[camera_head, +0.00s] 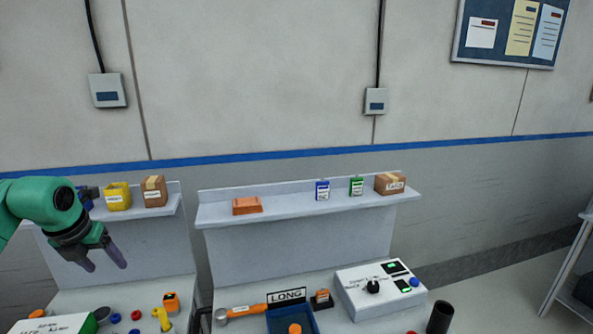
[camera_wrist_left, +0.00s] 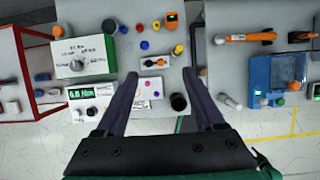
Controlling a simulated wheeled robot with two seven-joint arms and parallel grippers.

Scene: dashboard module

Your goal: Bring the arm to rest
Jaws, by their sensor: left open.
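My left arm (camera_head: 48,203), green with a dark wrist, comes in from the left in the head view. Its left gripper (camera_head: 106,266) hangs in the air in front of the left bench, fingers pointing down and apart. In the left wrist view the gripper (camera_wrist_left: 160,76) shows two dark fingers spread wide with nothing held between them. My right gripper is in neither view.
A shelf on the left holds a yellow box (camera_head: 117,196) and a brown carton (camera_head: 154,191). The air right of the gripper is free.

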